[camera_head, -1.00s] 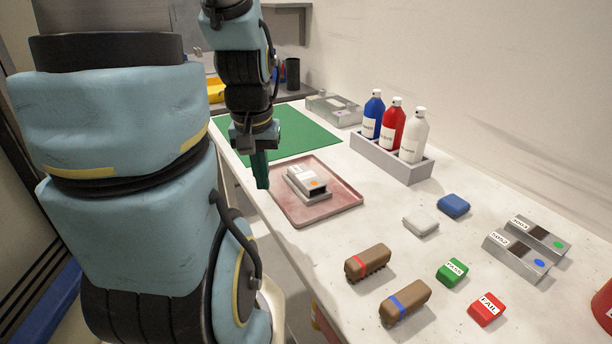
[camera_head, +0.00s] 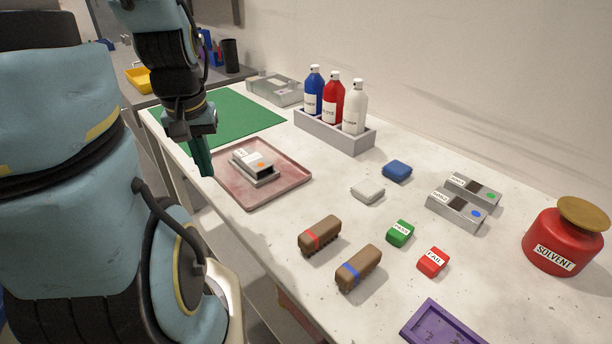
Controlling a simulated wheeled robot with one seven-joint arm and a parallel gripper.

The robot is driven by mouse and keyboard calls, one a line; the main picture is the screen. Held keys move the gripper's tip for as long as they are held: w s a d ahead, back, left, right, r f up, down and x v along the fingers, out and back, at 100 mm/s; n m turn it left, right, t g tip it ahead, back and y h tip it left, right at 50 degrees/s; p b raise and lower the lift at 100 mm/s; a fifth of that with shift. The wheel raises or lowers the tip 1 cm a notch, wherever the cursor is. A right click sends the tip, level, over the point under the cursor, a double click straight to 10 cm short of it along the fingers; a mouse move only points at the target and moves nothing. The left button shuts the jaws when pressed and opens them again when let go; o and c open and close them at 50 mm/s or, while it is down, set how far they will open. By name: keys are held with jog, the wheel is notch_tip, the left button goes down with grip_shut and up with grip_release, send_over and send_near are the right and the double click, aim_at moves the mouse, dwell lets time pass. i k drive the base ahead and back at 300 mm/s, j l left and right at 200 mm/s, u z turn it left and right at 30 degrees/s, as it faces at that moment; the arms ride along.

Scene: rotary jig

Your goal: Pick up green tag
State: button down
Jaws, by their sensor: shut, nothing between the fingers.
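The green tag (camera_head: 400,233) is a small green block with a white label reading PASS. It lies on the white table in the head view, right of the brushes and just beyond the red FAIL tag (camera_head: 432,262). My gripper (camera_head: 203,166) has dark green fingers pointing down. It is over the left edge of the table, beside the pink tray (camera_head: 292,183), far to the left of the green tag. The fingers are together with nothing between them. Nothing hides the green tag.
Two brown brushes, one red-banded (camera_head: 319,235) and one blue-banded (camera_head: 358,267), lie left of the tag. Grey blocks (camera_head: 457,210), a red solvent pot (camera_head: 565,240) and a purple tray (camera_head: 440,325) are to the right. A bottle rack (camera_head: 334,133) stands behind.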

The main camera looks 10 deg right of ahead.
aim_at(399, 235)
jog(key=k+l, duration=0.25)
jog(key=k, duration=0.2)
jog(key=k+l, duration=0.25)
jog(key=k, duration=0.2)
jog(key=k+l, duration=0.25)
jog(key=k, duration=0.2)
jog(key=u, duration=0.05)
